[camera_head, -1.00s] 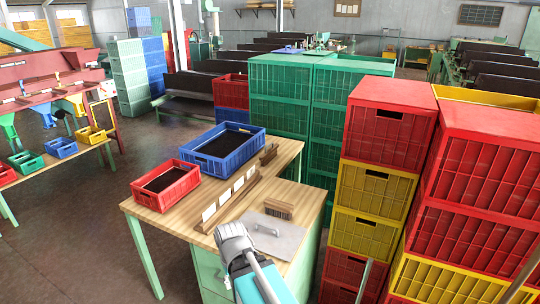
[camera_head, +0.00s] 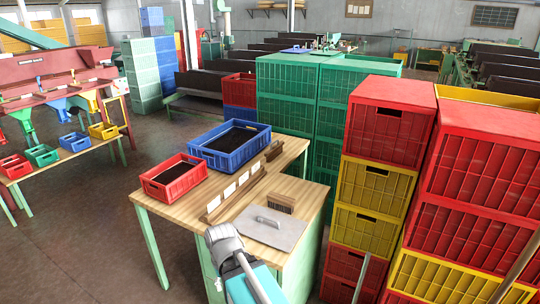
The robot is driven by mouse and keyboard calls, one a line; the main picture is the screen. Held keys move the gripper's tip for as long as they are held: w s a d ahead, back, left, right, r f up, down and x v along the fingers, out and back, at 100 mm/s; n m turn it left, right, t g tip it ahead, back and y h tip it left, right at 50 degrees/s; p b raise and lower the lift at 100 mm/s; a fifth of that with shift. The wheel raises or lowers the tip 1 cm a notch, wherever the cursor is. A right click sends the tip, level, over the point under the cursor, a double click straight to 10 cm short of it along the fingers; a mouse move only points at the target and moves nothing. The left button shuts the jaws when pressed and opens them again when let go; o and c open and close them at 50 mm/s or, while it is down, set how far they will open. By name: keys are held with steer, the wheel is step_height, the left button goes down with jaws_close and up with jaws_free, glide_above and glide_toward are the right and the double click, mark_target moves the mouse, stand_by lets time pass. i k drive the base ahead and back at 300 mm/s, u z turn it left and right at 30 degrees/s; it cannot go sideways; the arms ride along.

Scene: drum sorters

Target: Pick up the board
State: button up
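A flat grey board (camera_head: 268,228) with a small raised handle lies on the wooden table top, near its right front part. My arm reaches in from the bottom edge, and its pale grey end (camera_head: 223,241) is in front of the board's left side in the picture. I cannot make out separate fingertips there, so the opening of my gripper is unclear. The end appears apart from the board, but its height above the table is hard to judge.
On the table (camera_head: 170,215), a brush (camera_head: 281,203) lies behind the board and a wooden rack with white cards (camera_head: 235,195) stands to its left. Red (camera_head: 174,178) and blue (camera_head: 229,146) crates sit further back. Tall stacked crates (camera_head: 378,175) stand close on the right; open floor lies left.

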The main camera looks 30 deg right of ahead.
mark_target(276, 151)
steer(key=u, duration=0.4)
steer(key=k, duration=0.5)
steer(key=u, duration=0.95)
steer(key=k, duration=0.75)
steer(key=u, duration=0.25)
steer(key=i, duration=1)
steer(key=z, duration=0.55)
steer(key=i, duration=0.75)
steer(key=z, duration=0.7)
steer(key=i, duration=0.6)
steer(key=z, duration=0.75)
steer(key=i, duration=0.5)
steer(key=z, duration=0.45)
